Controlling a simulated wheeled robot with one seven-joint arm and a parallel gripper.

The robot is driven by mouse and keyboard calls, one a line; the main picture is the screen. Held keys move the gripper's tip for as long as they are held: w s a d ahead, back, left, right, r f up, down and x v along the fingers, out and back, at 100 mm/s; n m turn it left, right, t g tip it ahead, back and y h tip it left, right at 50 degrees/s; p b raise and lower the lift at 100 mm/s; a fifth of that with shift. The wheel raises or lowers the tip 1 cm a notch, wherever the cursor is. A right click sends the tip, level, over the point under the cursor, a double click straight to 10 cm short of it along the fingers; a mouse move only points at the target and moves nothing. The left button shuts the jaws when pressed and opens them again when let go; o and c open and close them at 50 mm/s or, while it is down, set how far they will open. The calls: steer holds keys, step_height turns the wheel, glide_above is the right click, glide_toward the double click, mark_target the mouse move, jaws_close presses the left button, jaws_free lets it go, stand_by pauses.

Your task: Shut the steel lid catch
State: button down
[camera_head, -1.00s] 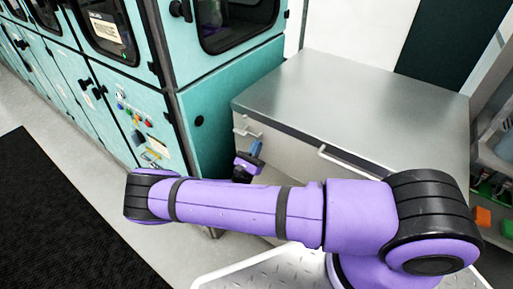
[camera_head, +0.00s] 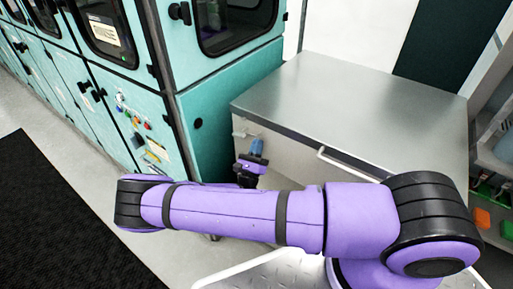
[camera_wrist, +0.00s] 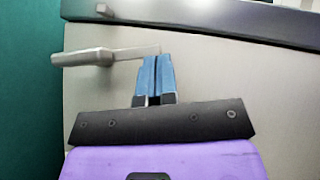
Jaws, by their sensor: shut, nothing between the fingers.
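The steel lid catch (camera_wrist: 85,58) shows at the left of the wrist view as a grey lever on the front face of a steel chest (camera_head: 350,85). A thin rod runs right from it to the fingertips. A small steel tab (camera_wrist: 103,10) sits above it near the lid edge. In the head view the catch (camera_head: 240,132) is small, at the chest's front left corner. My gripper (camera_wrist: 157,58) has its blue fingers together and empty. The fingertips overlap the rod's right end in the picture; whether they touch it I cannot tell.
A white handle bar (camera_head: 345,163) juts from the chest front, right of my gripper. Teal cabinets (camera_head: 225,95) stand close on the left. A shelf with coloured parts (camera_head: 483,217) is at the right. Grey floor (camera_head: 80,170) is open at the left.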

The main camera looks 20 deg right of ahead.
step_height(320, 180, up, 3)
steer(key=n+t+y, duration=0.1)
steer(key=n+y, duration=0.2)
steer(key=n, duration=0.1)
steer(key=n+t+y, duration=0.1)
steer(key=n+y, duration=0.3)
steer(key=shift+r+n, duration=0.1)
steer(key=shift+n, duration=0.3)
steer(key=n+y, duration=0.1)
steer(key=r+n+y, duration=0.1)
steer(key=n, duration=0.1)
steer(key=w+r+n+y, duration=0.1)
steer(key=n+y, duration=0.1)
steer(key=shift+a+r, duration=0.15)
steer(key=shift+a, duration=0.2)
steer(key=r+n+g+y, duration=0.1)
steer(key=w+n+g+y, duration=0.1)
steer(key=n, duration=0.1)
steer(key=shift+w+a+r, duration=0.1)
steer(key=shift+a+r, duration=0.25)
steer(key=shift+a, duration=0.05)
steer(key=shift+w+a+r+n+g, duration=0.1)
steer(key=shift+w+a+n+g, duration=0.1)
steer(key=shift+n+g, duration=0.1)
steer(key=shift+w+a+r, duration=0.35)
steer(key=shift+w, duration=0.25)
